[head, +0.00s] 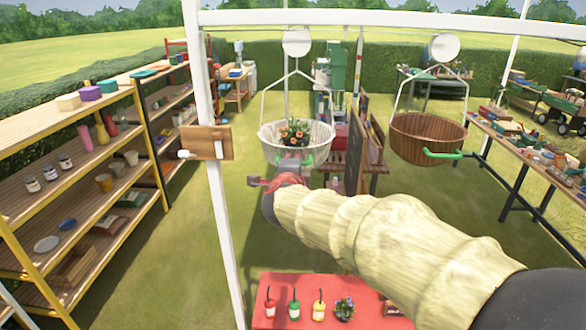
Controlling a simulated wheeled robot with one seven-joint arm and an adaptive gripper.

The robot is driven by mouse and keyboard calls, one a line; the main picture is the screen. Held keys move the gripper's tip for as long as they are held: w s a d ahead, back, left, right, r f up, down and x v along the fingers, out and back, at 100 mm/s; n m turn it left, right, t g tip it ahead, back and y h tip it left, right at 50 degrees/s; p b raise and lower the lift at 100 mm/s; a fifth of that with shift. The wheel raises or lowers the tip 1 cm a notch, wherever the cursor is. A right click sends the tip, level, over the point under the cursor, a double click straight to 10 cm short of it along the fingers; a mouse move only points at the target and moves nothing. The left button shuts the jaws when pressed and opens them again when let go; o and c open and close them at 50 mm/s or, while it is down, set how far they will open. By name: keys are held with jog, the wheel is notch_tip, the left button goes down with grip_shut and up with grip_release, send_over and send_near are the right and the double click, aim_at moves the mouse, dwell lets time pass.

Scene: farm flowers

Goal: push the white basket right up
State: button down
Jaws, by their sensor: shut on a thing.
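The white basket (272,150) hangs by thin white rods from an overhead frame, left of centre in the head view. Orange flowers with green leaves (297,130) sit in it. A green handle (308,161) sticks out at its lower front. My gripper (291,164) is at the basket's front, shut on the green handle. The fingertips are small and partly hidden by the gripper body and my arm.
A brown basket (427,145) with a green handle hangs to the right. A wooden block with a lever (206,142) is on the white post at left. Shelves (75,190) stand left, a cluttered table (540,150) right. A red table (275,290) is in front.

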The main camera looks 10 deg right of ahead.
jog(key=shift+r+p, duration=1.1)
jog(key=shift+r, duration=1.05)
jog(key=c, duration=2.2)
grip_release()
jog(key=shift+o, duration=1.4)
jog(key=shift+f, duration=0.2)
jog(key=v, duration=1.2)
